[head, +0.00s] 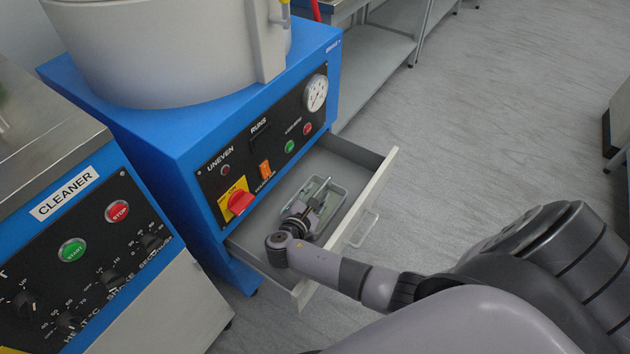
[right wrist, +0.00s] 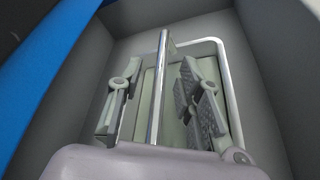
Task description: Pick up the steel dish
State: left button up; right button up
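The steel dish (head: 336,199) is a shallow, shiny-rimmed rectangular tray lying in the open drawer. In the right wrist view the dish (right wrist: 222,75) shows its bright rim, and a thin upright metal strip (right wrist: 157,90) runs along its middle. I cannot tell whether the strip is part of the dish. My right gripper (head: 312,204) reaches down into the drawer over the dish. In the right wrist view the right gripper (right wrist: 160,88) is open, with one finger on each side of the strip and gaps between. It hides part of the dish. My left gripper is not in view.
The grey drawer (head: 372,193) is pulled out of a blue machine (head: 185,150) with a control panel and a large pale drum (head: 170,50). A cleaner unit (head: 95,225) stands at left. The floor (head: 470,120) at right is clear.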

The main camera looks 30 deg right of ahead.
jog(key=shift+c, duration=0.6)
grip_shut()
jog(key=shift+r, duration=0.1)
